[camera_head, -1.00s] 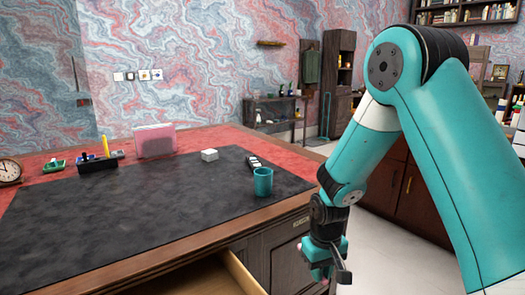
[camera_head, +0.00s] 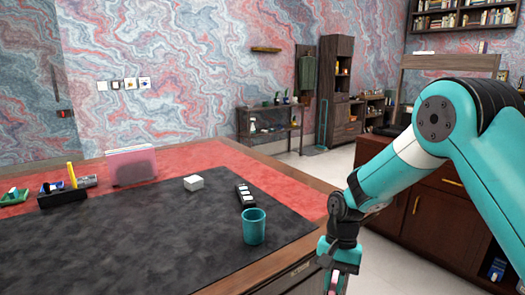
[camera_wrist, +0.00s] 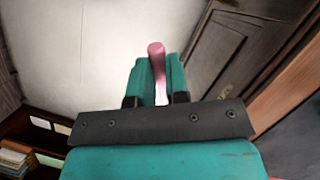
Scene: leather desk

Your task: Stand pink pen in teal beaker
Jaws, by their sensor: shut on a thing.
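The teal beaker (camera_head: 254,227) stands upright on the dark desk mat, near the mat's front right corner. My gripper (camera_head: 337,272) is beyond the desk's right edge, to the right of the beaker and apart from it. In the wrist view, my gripper's teal fingers (camera_wrist: 158,82) are shut on the pink pen (camera_wrist: 156,55). The pen's rounded end sticks out past the fingertips, over the pale floor. In the head view only a small bit of pink (camera_head: 333,284) shows at the fingers, by the bottom edge.
A dark remote-like object (camera_head: 245,195) lies just behind the beaker. A white block (camera_head: 194,183) sits further left. A pink upright holder (camera_head: 131,165) and a black pen tray (camera_head: 63,198) stand at the back left. The mat (camera_head: 150,245) left of the beaker is clear.

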